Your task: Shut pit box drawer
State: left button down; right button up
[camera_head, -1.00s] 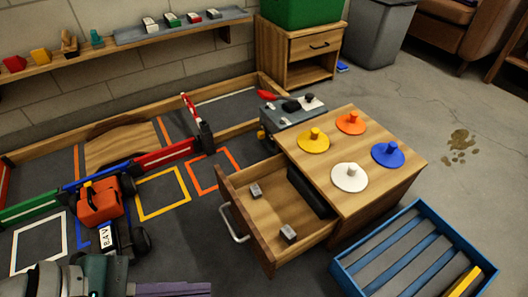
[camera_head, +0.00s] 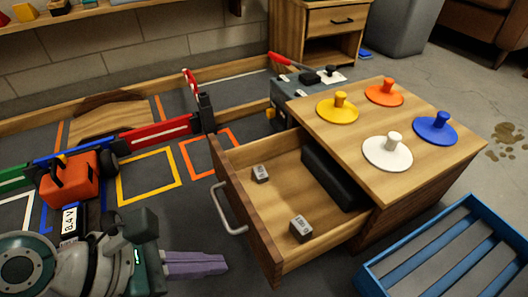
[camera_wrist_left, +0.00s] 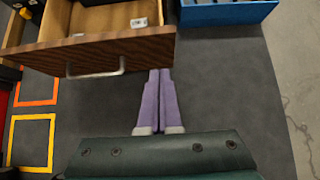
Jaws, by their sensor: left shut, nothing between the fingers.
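The pit box (camera_head: 430,172) is a wooden cabinet with colored knobbed discs on top. Its drawer (camera_head: 274,229) is pulled open toward the left, with a silver bar handle (camera_head: 229,209) on its front. Inside lie two small grey blocks and a black box (camera_head: 333,178). My left gripper (camera_head: 226,264) has purple fingers, shut and empty, in front of the drawer's near corner and apart from the handle. In the left wrist view the fingers (camera_wrist_left: 160,78) point at the drawer front (camera_wrist_left: 110,52), right of the handle (camera_wrist_left: 95,70). Whether they touch it I cannot tell. My right gripper is not in view.
A blue slatted crate (camera_head: 455,250) stands right of the pit box. An orange and black car (camera_head: 70,185) is at the left, beside a red and blue barrier (camera_head: 150,135). A grey toolbox (camera_head: 290,92) is behind the drawer. Dark floor before the drawer is clear.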

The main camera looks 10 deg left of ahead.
aim_at(267, 252)
pick_arm(q)
jog(key=w+d, duration=0.1)
jog(key=w+d+f+b, duration=0.1)
jog(key=d, duration=0.1)
jog(key=w+d+f+b, duration=0.1)
jog(key=shift+d+f, duration=0.15)
jog(key=shift+w+d, duration=0.3)
jog(key=shift+d, duration=0.15)
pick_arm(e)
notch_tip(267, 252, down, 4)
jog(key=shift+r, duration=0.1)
pick_arm(q)
jog(key=shift+s, duration=0.1)
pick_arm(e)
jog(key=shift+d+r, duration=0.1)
